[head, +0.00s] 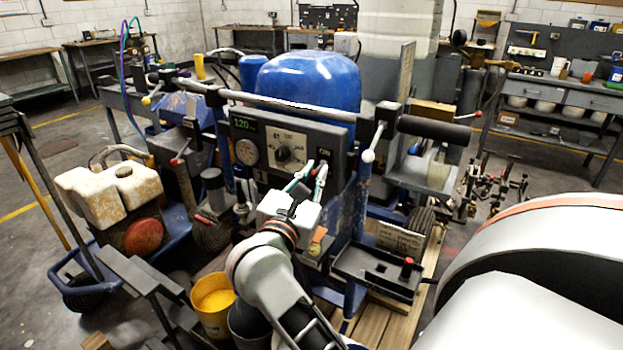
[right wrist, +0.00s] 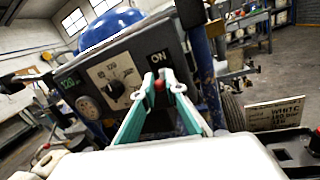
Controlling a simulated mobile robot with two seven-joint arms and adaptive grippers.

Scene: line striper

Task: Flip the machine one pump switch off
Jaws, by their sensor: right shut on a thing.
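Machine one's grey control panel (head: 233,128) carries a green 120 display, a round gauge, a dial (head: 290,152) and an ON label. It also shows in the right wrist view (right wrist: 140,62). My right gripper (head: 314,176) reaches up to the panel's lower right, below the ON label. In the right wrist view its green-edged fingers (right wrist: 159,86) are closed around the small red switch (right wrist: 159,86) under ON. The fingers hide most of the switch in the head view, and its on or off position cannot be told. My left gripper is not in view.
A blue tank (head: 308,78) stands behind the panel, with a handlebar (head: 280,103) across the top. A black tray (head: 378,270) with a red knob is at the right.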

